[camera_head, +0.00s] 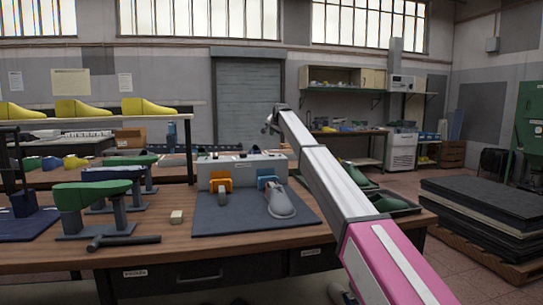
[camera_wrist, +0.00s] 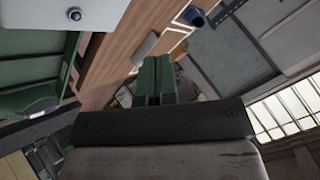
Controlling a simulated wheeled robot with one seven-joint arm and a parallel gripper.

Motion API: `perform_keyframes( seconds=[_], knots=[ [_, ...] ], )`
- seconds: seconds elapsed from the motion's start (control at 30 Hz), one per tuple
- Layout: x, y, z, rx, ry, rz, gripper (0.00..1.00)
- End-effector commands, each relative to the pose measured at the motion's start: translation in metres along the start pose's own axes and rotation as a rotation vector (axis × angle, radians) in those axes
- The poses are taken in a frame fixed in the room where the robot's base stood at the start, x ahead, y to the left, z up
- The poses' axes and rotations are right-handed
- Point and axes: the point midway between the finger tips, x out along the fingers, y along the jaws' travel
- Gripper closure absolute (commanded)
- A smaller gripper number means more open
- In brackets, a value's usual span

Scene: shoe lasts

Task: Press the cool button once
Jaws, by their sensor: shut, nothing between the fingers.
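A light grey machine box (camera_head: 242,164) stands at the back of a dark mat on the workbench. Its front carries an orange part (camera_head: 220,181) on the left and a blue part (camera_head: 267,181) on the right. I cannot make out which detail on the box is the cool button. My gripper (camera_head: 268,129) is above and behind the box's right end, small in the head view. In the wrist view my gripper (camera_wrist: 158,62) has its two green fingers together, with nothing between them.
A pale grey surface with a round knob (camera_wrist: 75,14) shows at the wrist view's upper left. Green shoe lasts on stands (camera_head: 92,194), a hammer (camera_head: 122,241) and a small pale block (camera_head: 177,216) lie left of the mat. Green trays (camera_head: 393,203) are at right.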

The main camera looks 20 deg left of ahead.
Motion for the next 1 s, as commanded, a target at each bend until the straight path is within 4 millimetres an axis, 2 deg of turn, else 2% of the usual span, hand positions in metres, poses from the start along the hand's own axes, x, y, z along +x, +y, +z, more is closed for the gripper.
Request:
perform_keyframes(
  seconds=[0.6,1.0],
  knots=[
    [0.049,0.036,0.036,0.0,-0.001,0.001,1.0],
    [0.056,0.041,0.041,0.0,0.0,0.0,1.0]
  ],
)
